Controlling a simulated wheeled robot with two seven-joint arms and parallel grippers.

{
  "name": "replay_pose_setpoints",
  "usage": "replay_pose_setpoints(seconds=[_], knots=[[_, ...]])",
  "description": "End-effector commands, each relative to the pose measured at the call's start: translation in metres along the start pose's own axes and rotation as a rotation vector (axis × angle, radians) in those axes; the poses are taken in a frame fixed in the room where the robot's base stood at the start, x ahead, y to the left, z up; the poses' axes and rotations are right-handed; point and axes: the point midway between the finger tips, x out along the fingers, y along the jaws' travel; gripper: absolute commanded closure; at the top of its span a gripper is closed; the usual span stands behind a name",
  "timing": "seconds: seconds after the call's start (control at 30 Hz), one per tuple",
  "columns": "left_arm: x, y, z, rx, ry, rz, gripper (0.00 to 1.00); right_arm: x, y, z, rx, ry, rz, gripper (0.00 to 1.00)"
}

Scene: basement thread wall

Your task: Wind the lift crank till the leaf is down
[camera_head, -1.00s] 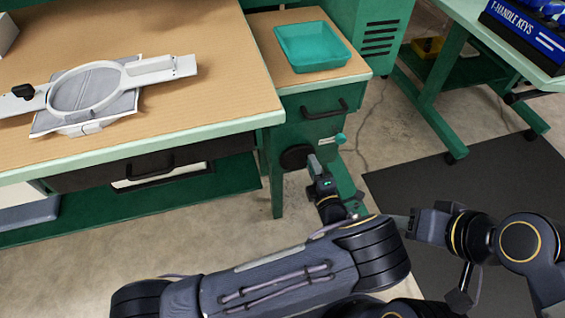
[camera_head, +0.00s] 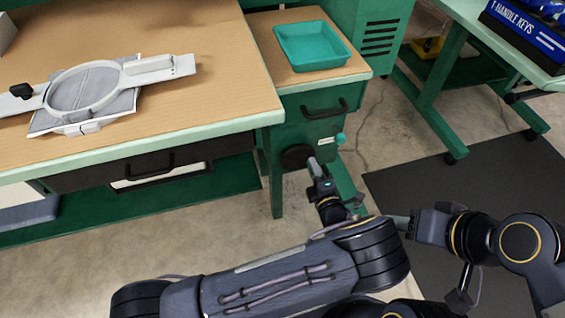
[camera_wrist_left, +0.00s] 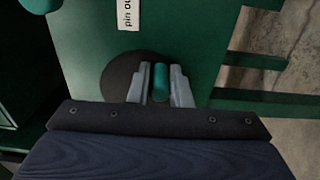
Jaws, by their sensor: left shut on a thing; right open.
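The lift crank's dark round disc (camera_head: 297,157) is on the green cabinet front, below a black drawer handle. My left gripper (camera_head: 314,166) reaches up to it from below. In the left wrist view, its two grey fingers (camera_wrist_left: 160,88) are shut on a green crank handle (camera_wrist_left: 160,78) that stands out in front of the dark disc (camera_wrist_left: 117,76). The narrow wood-topped section (camera_head: 262,27) right of the main table is level; I cannot tell whether it is the leaf. My right gripper (camera_head: 398,222) is open and empty, low on the right, apart from the crank.
A teal tray (camera_head: 312,66) sits on the narrow top. A teal knob (camera_head: 341,138) and a partly readable "pin" label (camera_wrist_left: 127,14) are near the crank. The main table (camera_head: 210,95) holds a hooped frame (camera_head: 88,88). A dark mat (camera_head: 450,195) covers the floor at right.

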Motion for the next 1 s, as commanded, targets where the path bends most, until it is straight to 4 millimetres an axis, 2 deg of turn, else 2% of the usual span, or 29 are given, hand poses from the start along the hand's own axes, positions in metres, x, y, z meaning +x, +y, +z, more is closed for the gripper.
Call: replay_pose_setpoints(seconds=[0.27,0.37,0.6,1.0], knots=[[0.001,-0.002,0.0,0.001,-0.002,-0.007,1.0,0.0,0.0,0.0,0.0,0.0,0.0,0.52],[0.001,0.006,0.0,0.001,-0.003,-0.007,1.0,-0.006,-0.003,-0.003,0.0,0.0,0.0,0.52],[0.002,0.044,-0.001,0.0,0.0,0.005,1.0,-0.03,-0.013,-0.015,0.0,0.0,0.0,0.52],[0.003,0.049,-0.005,0.0,0.0,0.008,1.0,-0.034,-0.015,-0.017,0.0,0.0,0.0,0.52]])
